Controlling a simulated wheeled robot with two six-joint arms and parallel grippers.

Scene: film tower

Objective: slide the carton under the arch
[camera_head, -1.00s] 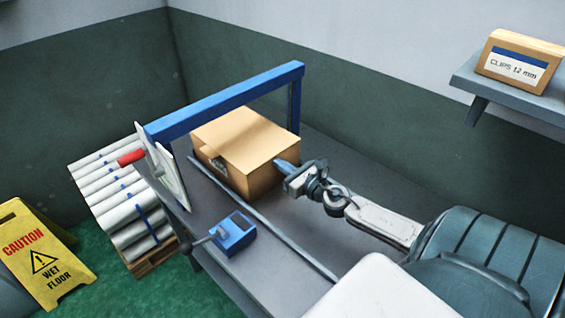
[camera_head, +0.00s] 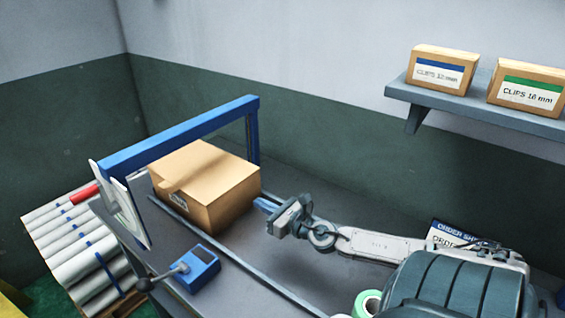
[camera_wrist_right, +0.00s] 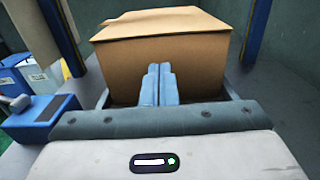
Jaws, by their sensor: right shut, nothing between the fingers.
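The carton (camera_head: 229,202) is a tan cardboard box sitting flat on the grey bench. The blue arch (camera_head: 180,136) spans the bench at the carton's far side. In the right wrist view the carton (camera_wrist_right: 190,68) stands between the arch's two blue posts (camera_wrist_right: 257,35); how far it is under the bar I cannot tell. My right gripper (camera_head: 260,204) is shut and empty, low at the carton's near face. Its blue fingers show together in the wrist view (camera_wrist_right: 157,84); contact with the carton is unclear. My left gripper is out of view.
A guide rail (camera_head: 252,271) runs along the bench, beside a blue block with a crank (camera_head: 198,266). White rolls (camera_head: 75,245) are stacked at left. A shelf (camera_head: 445,100) with two clips boxes hangs at right. A green roll (camera_head: 369,303) stands near my arm.

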